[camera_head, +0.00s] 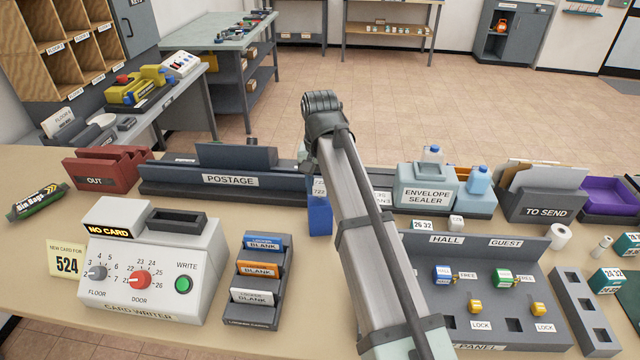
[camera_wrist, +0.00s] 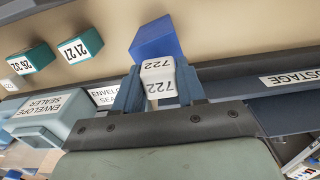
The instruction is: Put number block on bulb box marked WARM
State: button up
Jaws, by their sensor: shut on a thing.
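My gripper (camera_wrist: 158,88) is shut on a white number block (camera_wrist: 158,68) printed 722, with one finger on each side of it. The block also shows partly behind my arm in the head view (camera_head: 319,187). A plain blue box-shaped thing (camera_head: 320,217) shows directly below the block in the head view and also in the wrist view (camera_wrist: 156,37). I cannot tell whether the block and this blue thing touch. No lettering on its visible faces reads WARM, and I see no WARM mark elsewhere.
The postage unit (camera_head: 230,181) and envelope sealer (camera_head: 428,194) stand either side. A card rack (camera_head: 262,318), card writer (camera_head: 150,262) and hall panel (camera_head: 480,320) are nearer. Teal numbered boxes (camera_head: 606,281) stand at the right. Some bare table lies around the blue thing.

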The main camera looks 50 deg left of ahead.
aim_at(320, 183)
jog(key=shift+f, duration=0.1)
jog(key=o, duration=1)
notch_tip(320, 183, up, 12)
jog(key=shift+r, duration=0.15)
dwell(0.4)
